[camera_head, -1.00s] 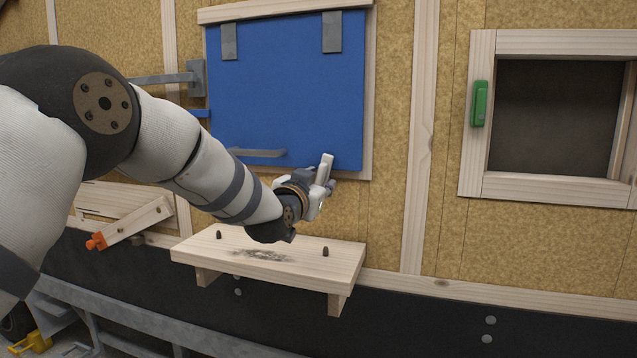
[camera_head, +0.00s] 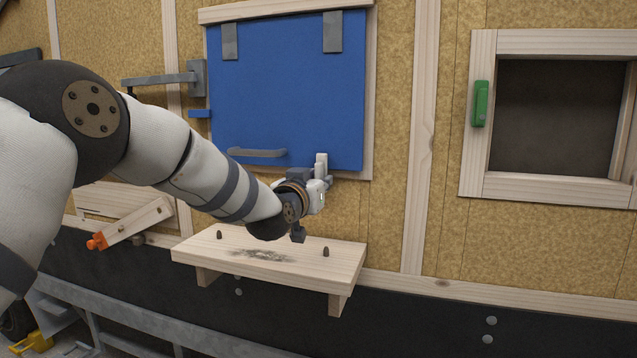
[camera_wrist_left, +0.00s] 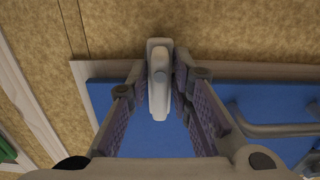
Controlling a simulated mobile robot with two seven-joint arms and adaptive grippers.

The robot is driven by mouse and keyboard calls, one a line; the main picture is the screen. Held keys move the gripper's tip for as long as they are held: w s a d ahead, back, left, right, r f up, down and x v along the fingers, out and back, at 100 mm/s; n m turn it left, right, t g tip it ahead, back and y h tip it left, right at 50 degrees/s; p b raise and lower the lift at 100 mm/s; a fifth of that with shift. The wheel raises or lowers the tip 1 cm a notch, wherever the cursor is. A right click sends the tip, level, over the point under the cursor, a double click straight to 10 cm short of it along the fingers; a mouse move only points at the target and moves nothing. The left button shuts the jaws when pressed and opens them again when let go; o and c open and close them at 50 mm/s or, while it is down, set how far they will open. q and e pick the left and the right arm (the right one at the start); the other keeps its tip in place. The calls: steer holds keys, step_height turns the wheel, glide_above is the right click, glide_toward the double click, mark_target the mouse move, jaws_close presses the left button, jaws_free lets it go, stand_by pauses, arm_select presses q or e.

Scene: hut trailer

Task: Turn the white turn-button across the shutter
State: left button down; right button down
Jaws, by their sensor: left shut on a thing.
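The blue shutter (camera_head: 285,95) lies shut in its wooden frame, with a grey handle (camera_head: 257,153) low on it. The white turn-button (camera_head: 321,164) is at the shutter's lower edge, right of the handle, and stands close to upright, overlapping the blue panel. In the left wrist view the turn-button (camera_wrist_left: 160,78) runs from the wooden frame onto the blue. My left gripper (camera_head: 318,182) is shut on the turn-button, with a finger on each side of it in the wrist view (camera_wrist_left: 160,95). My right gripper does not show.
A wooden shelf (camera_head: 330,259) with two dark pegs juts out below my left gripper. To the right is an open framed window (camera_head: 555,115) with a green turn-button (camera_head: 480,103). A grey bar (camera_head: 160,80) sticks out left of the shutter.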

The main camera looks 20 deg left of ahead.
arm_select(q)
steer(key=c, duration=1.6)
jaws_free()
steer(key=shift+c, duration=0.2)
steer(key=s, duration=1.2)
steer(key=shift+a, duration=0.2)
steer(key=shift+f, duration=0.1)
